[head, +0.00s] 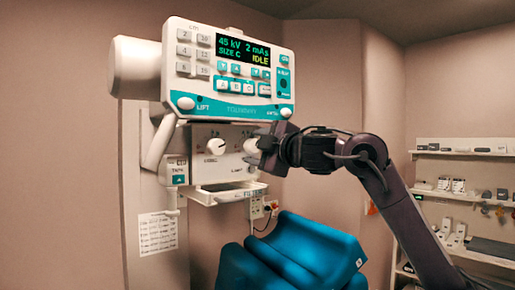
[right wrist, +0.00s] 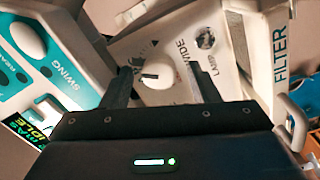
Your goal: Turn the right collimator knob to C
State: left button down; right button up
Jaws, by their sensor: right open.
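The right collimator knob (right wrist: 157,74) is a round white dial with a dark pointer mark, on the pale collimator panel (head: 202,170). In the right wrist view it lies between the two dark fingers of my right gripper (right wrist: 158,82), which are spread with a gap on each side. In the head view my right gripper (head: 266,150) comes in from the right and partly covers the right knob (head: 250,147). The left knob (head: 215,147) is in plain view. The letters around the right knob are too small to read. My left gripper is out of view.
The console (head: 229,72) above reads 45 kV, 2 mAs, SIZE C, IDLE. A filter tray (head: 213,198) juts out below the panel. A lamp button (right wrist: 205,38) sits near the knob. A blue padded chair (head: 310,250) stands below and shelves (head: 465,150) stand at right.

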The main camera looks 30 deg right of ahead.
jog(key=s+b, duration=0.3)
jog(key=s, duration=0.4)
jog(key=shift+s+d, duration=0.15)
jog(key=shift+s, duration=0.15)
